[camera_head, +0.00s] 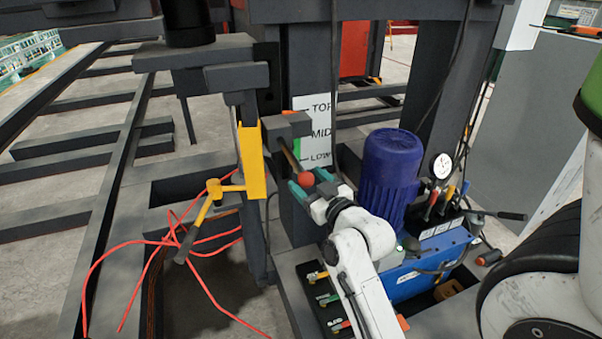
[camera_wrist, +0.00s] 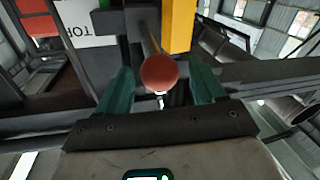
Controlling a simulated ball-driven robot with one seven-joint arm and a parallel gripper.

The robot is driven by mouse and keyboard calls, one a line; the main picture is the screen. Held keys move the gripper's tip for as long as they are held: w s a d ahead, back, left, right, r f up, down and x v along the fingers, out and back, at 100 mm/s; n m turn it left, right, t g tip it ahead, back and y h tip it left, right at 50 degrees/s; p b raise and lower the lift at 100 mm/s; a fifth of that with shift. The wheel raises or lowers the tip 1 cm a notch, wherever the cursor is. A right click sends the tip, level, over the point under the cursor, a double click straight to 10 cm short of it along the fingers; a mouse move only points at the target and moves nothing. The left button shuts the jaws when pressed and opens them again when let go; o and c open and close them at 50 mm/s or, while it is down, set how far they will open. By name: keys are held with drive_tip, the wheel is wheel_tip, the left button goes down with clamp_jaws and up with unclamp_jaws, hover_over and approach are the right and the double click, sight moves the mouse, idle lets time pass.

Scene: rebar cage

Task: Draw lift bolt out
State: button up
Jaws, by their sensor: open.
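The lift bolt is a dark rod with a round red knob (camera_head: 305,179), sticking out of a grey block (camera_head: 288,126) beside the yellow plate. My gripper (camera_head: 313,182) is at the knob, with its teal fingers open on either side. In the wrist view the red knob (camera_wrist: 159,73) sits between the two open fingers (camera_wrist: 160,88), and the rod runs away from it into the dark block. Gaps show between the knob and both fingers. How far the rod goes into the block is hidden.
A label with TOP, MID and LOW (camera_head: 318,130) is behind the bolt. A blue motor pump (camera_head: 391,170) with gauge and levers stands close right of my arm. A yellow bracket (camera_head: 251,160) and yellow crank (camera_head: 213,192) are at left. Red hose (camera_head: 180,240) lies over the dark frame.

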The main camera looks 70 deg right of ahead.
sight(301, 172)
drive_tip(key=shift+x, duration=1.8)
drive_tip(key=shift+c, duration=0.3)
clamp_jaws()
